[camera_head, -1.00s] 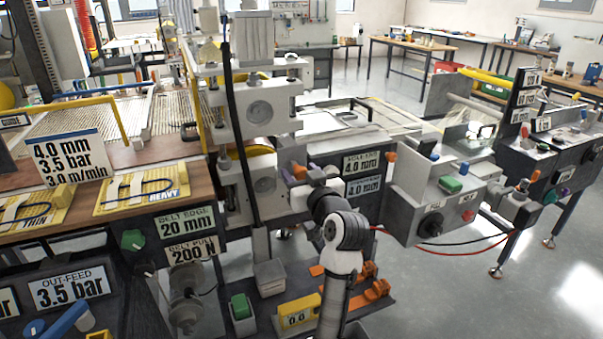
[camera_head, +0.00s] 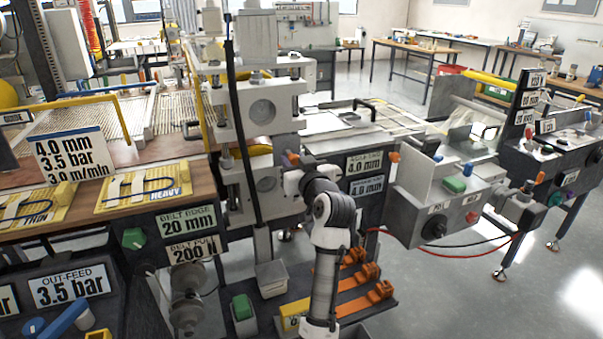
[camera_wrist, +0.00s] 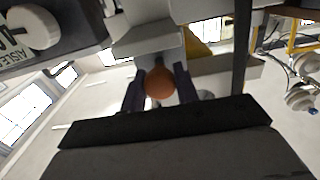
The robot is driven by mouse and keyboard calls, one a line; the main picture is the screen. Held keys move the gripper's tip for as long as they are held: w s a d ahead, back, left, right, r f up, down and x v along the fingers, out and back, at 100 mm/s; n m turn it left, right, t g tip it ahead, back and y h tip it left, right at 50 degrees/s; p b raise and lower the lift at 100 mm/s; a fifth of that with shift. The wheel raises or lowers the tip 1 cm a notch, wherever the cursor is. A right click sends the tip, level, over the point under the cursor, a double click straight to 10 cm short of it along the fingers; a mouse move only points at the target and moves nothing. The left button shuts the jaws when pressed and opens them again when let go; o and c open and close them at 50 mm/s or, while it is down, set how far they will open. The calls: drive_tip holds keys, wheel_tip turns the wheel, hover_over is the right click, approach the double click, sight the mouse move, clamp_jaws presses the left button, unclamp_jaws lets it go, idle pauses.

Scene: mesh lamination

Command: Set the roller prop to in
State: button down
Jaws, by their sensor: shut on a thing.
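An orange round knob (camera_wrist: 160,83) sits between the two dark fingers of my gripper (camera_wrist: 160,92) in the wrist view, below a grey block of the machine. I take it for the roller prop's handle, but no label shows this. The fingers are closed against its sides. In the head view my gripper (camera_head: 291,160) is at the right side of the grey roller stand (camera_head: 262,112), left of the 4.0 mm signs (camera_head: 364,163). There my wrist and the machine mostly hide the knob.
A black hanging cable (camera_head: 240,130) runs down in front of the roller stand. A grey control box (camera_head: 440,200) with a green button stands to the right. Orange clamps (camera_head: 370,293) lie on a low shelf beside my arm.

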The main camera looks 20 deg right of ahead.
drive_tip(key=shift+w, duration=0.3)
drive_tip(key=shift+r, duration=0.15)
drive_tip(key=c, duration=1.4)
unclamp_jaws()
drive_tip(key=o, duration=0.4)
drive_tip(key=shift+w, duration=0.15)
drive_tip(key=shift+c, duration=0.2)
drive_tip(key=s+b, duration=0.3)
drive_tip(key=s, duration=1.1)
drive_tip(key=shift+d+b, duration=0.2)
drive_tip(key=shift+b, duration=0.15)
